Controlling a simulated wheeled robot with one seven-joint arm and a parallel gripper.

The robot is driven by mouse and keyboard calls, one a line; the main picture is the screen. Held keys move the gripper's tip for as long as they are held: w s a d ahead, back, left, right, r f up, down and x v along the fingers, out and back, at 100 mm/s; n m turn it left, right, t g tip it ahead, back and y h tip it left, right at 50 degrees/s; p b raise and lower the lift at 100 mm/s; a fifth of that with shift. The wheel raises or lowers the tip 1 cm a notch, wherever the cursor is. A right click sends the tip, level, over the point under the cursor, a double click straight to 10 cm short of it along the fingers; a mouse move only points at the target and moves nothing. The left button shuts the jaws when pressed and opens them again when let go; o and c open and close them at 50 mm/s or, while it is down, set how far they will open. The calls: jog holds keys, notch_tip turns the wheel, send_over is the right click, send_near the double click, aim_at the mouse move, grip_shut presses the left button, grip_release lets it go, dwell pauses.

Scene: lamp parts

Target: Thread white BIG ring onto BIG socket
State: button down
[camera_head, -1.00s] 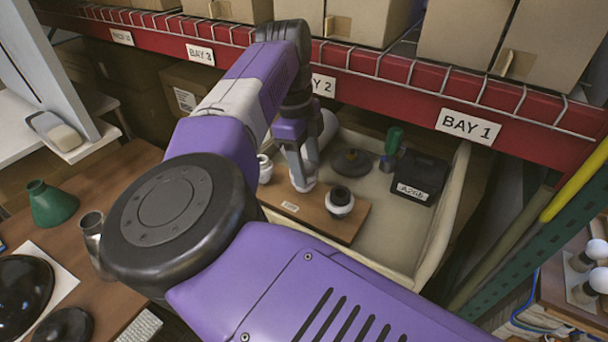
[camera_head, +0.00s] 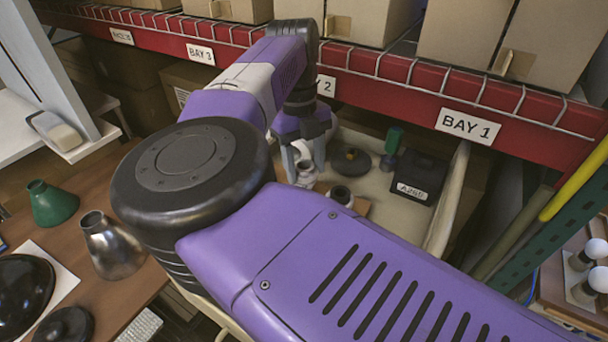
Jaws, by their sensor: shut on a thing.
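My gripper (camera_head: 306,170) points down over the brown board (camera_head: 361,207) in the cream tray. It is shut on a white ring (camera_head: 307,181), seen low between the fingers and partly hidden by them. A socket with a dark top and a white collar (camera_head: 341,195) stands on the board just right of my gripper. My purple arm hides its lower part and most of the board. I cannot tell whether the held ring touches or surrounds anything below it.
The cream tray (camera_head: 442,215) also holds a dark disc with a knob (camera_head: 351,162), a green-topped item (camera_head: 393,141) and a labelled black box (camera_head: 420,177). The red shelf beam (camera_head: 400,85) runs close behind my arm. A green cone and a metal cone stand on the left table.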

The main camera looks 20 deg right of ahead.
jog(key=shift+s+f, duration=0.1)
jog(key=shift+f, duration=0.3)
jog(key=m, duration=0.4)
jog(key=shift+a+y, duration=0.1)
jog(key=shift+y, duration=0.2)
jog(key=shift+m, duration=1.4)
jog(key=shift+a+m+y, duration=0.1)
jog(key=shift+m+y, duration=0.3)
jog(key=shift+m, duration=0.6)
jog(key=m, duration=0.4)
jog(key=shift+f+m+t+b, duration=0.1)
jog(key=shift+m+t+b, duration=0.2)
jog(key=shift+t, duration=0.1)
jog(key=shift+y, duration=0.3)
